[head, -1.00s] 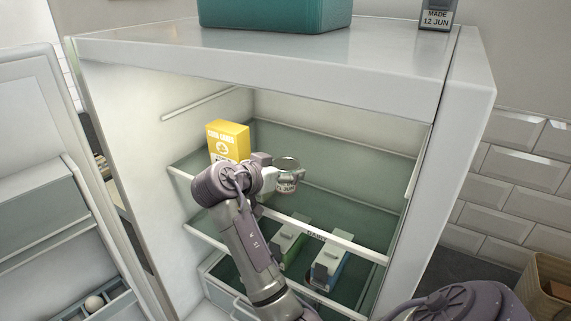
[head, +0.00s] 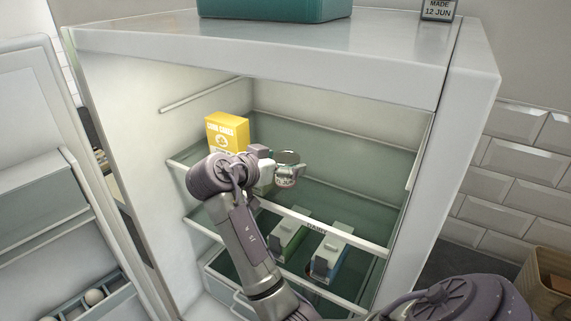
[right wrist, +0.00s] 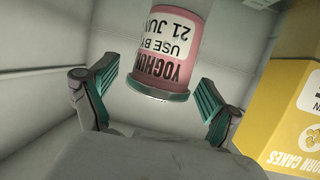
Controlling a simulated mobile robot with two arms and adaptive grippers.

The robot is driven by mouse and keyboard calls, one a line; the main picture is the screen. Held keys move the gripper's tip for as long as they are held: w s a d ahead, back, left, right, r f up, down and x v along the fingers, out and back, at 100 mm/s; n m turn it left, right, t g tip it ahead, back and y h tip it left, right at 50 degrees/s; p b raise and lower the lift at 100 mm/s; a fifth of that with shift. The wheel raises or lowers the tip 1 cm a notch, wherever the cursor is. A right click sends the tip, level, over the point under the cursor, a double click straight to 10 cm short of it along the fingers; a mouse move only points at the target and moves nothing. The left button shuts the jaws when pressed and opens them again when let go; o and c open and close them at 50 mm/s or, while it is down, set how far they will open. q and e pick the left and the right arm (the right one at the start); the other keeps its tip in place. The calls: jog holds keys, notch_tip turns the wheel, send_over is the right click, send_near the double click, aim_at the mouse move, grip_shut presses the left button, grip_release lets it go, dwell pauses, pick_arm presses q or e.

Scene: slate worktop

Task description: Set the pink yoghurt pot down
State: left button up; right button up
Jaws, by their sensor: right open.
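The pink yoghurt pot (right wrist: 165,55) fills the upper middle of the right wrist view, its label reading "USE BY 21 JUN". My right gripper (right wrist: 155,103) is open, one finger on each side of the pot, with a visible gap on both sides. In the head view the right gripper (head: 279,170) reaches inside the fridge, and its wrist hides part of the shelf. The pot's contact with the shelf is hard to see. My left gripper is not in view.
A yellow corn cakes box (head: 228,131) stands left of the pot, close to my wrist; it also shows in the right wrist view (right wrist: 290,125). Two cartons, one green (head: 288,240) and one blue (head: 331,256), stand below. The shelf right of the pot is clear.

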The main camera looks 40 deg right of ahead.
jog(key=b+v, duration=0.5)
jog(key=v, duration=0.6)
jog(key=shift+a, duration=0.1)
